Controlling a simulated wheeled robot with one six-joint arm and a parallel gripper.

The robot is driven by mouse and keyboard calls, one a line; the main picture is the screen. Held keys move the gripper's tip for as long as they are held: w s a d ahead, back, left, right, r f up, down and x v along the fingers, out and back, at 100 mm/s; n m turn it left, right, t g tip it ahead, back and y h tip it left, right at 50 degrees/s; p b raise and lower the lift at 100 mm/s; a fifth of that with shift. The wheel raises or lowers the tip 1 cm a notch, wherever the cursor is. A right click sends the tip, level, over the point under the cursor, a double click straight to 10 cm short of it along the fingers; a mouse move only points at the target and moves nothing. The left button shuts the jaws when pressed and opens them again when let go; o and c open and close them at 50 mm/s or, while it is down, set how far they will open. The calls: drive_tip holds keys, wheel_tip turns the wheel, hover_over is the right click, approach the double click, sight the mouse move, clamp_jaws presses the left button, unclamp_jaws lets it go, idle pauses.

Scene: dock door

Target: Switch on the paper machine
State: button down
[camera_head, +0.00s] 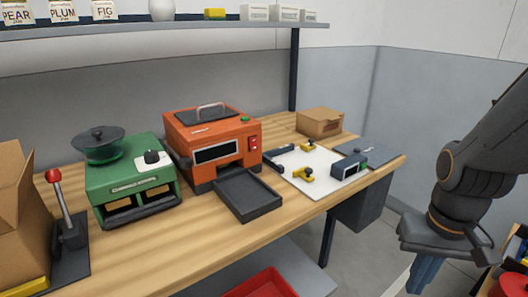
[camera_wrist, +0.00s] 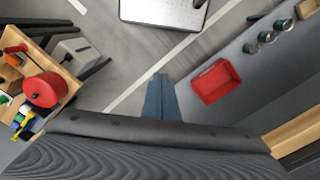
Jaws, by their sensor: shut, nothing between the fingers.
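An orange machine (camera_head: 195,135) with a dark window, a lid handle and a black tray (camera_head: 248,196) in front stands mid-bench; it looks like the paper machine. A red rocker switch (camera_head: 253,143) sits on its front right, and a small green button or lamp (camera_head: 245,119) on top. I cannot tell the switch position. My gripper (camera_head: 425,275) is off the bench's right end, well away from the machine, pointing down. Its blue fingers are shut and empty in the wrist view (camera_wrist: 160,98), above the floor. The machine is not in the wrist view.
A green machine (camera_head: 130,187) with a bowl and a knob stands left of it; a red-knobbed lever (camera_head: 62,205) stands further left. A white board (camera_head: 303,170) with yellow pieces and a cardboard box (camera_head: 320,122) are to the right. A shelf (camera_head: 180,24) hangs above.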

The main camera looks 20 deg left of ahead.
sight(255, 150)
drive_tip(key=w+a+r+n+t+y+p, duration=0.1)
drive_tip(key=w+a+n+t, duration=0.35)
drive_tip(key=w+n, duration=0.3)
drive_tip(key=w+a+n+t+y+p, duration=0.1)
drive_tip(key=w+a+n+t+y, duration=0.1)
drive_tip(key=w+a+n+t, duration=0.45)
drive_tip(key=w+a+r+n+y, duration=0.1)
drive_tip(key=a+n, duration=0.1)
drive_tip(key=a, duration=0.1)
drive_tip(key=w+a+r+n+y, duration=0.1)
drive_tip(key=a+r+n+y, duration=0.1)
drive_tip(key=a+n, duration=0.1)
drive_tip(key=w+a+r+n+y, duration=0.1)
drive_tip(key=w+a+r+n, duration=0.1)
drive_tip(key=a+n, duration=0.1)
drive_tip(key=shift+r+g+y+p, duration=0.2)
drive_tip(key=shift+g+y+p, duration=0.1)
drive_tip(key=shift+y+p, duration=0.1)
drive_tip(key=s+a+r+n+y, duration=0.2)
drive_tip(key=a+r+n+y, duration=0.3)
drive_tip(key=a+n, duration=0.1)
drive_tip(key=shift+s+a+r, duration=0.15)
drive_tip(key=shift+s+a, duration=0.25)
drive_tip(key=shift+a, duration=0.05)
drive_tip(key=shift+p, duration=0.3)
drive_tip(key=p+x, duration=0.4)
drive_tip(key=x, duration=1)
drive_tip(key=shift+w+d, duration=0.15)
drive_tip(key=shift+w+b, duration=0.1)
drive_tip(key=shift+b, duration=0.3)
